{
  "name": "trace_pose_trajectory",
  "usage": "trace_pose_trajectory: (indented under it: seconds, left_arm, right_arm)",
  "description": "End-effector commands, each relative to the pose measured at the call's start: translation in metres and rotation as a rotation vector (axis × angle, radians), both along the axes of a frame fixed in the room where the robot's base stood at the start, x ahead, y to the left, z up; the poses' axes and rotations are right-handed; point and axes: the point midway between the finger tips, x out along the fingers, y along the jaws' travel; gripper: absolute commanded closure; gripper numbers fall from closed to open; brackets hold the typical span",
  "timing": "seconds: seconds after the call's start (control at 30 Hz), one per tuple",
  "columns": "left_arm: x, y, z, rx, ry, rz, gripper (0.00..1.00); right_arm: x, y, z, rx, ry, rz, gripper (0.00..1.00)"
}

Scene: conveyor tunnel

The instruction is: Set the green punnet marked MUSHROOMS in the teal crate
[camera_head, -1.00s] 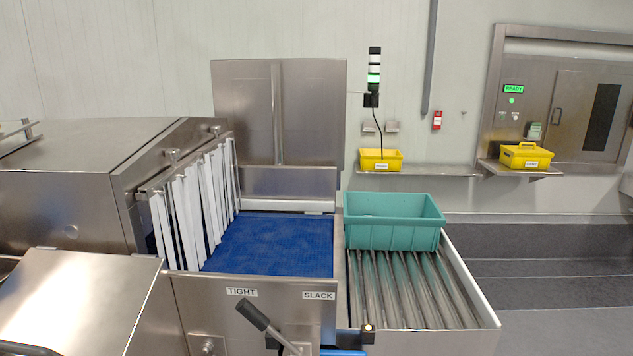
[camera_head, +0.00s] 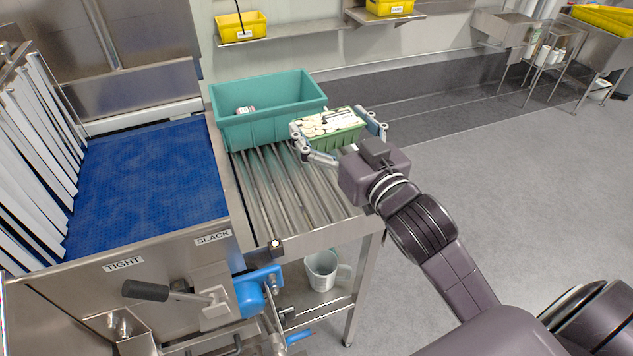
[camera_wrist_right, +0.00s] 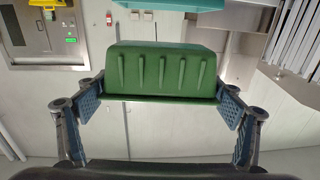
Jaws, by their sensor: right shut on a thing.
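The green punnet (camera_head: 330,132) is filled with pale mushrooms and has a white label on top, too small to read. My right gripper (camera_head: 340,132) is shut on it, with one finger at each side. In the right wrist view the punnet (camera_wrist_right: 160,70) sits between the two finger pads of the gripper (camera_wrist_right: 160,105). The punnet is just right of the teal crate (camera_head: 268,118), over the right edge of the roller table. The crate stands at the far end of the rollers, with a small white-and-red item inside. My left gripper is not in view.
The roller table (camera_head: 285,190) is bare in front of the crate. Yellow bins (camera_head: 241,26) stand on wall shelves behind.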

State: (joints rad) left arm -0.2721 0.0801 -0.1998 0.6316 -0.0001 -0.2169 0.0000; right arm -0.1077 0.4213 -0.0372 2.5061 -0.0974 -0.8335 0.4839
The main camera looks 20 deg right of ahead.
Motion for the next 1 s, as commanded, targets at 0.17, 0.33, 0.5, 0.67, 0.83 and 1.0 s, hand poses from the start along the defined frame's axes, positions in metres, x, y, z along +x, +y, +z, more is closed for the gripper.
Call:
trace_pose_trajectory:
  seconds: [0.17,0.33,0.5,0.67,0.83,1.0]
  left_arm:
    - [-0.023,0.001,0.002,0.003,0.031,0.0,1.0]
    - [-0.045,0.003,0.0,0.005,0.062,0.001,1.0]
    - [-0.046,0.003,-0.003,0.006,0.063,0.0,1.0]
    - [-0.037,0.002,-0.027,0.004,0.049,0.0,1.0]
    - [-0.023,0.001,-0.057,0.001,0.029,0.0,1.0]
    - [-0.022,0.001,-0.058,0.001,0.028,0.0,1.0]
  right_arm:
    - [0.002,-0.004,0.013,-0.004,0.0,-0.003,0.57]
    - [0.002,-0.004,0.012,-0.003,0.0,-0.003,0.57]
    - [0.002,-0.004,0.008,-0.003,0.0,-0.003,0.57]
    - [0.002,-0.004,-0.016,-0.003,0.001,-0.003,0.57]
    - [0.002,-0.004,-0.049,-0.005,0.001,-0.004,0.57]
    - [0.001,-0.004,-0.088,-0.002,0.011,-0.004,0.57]
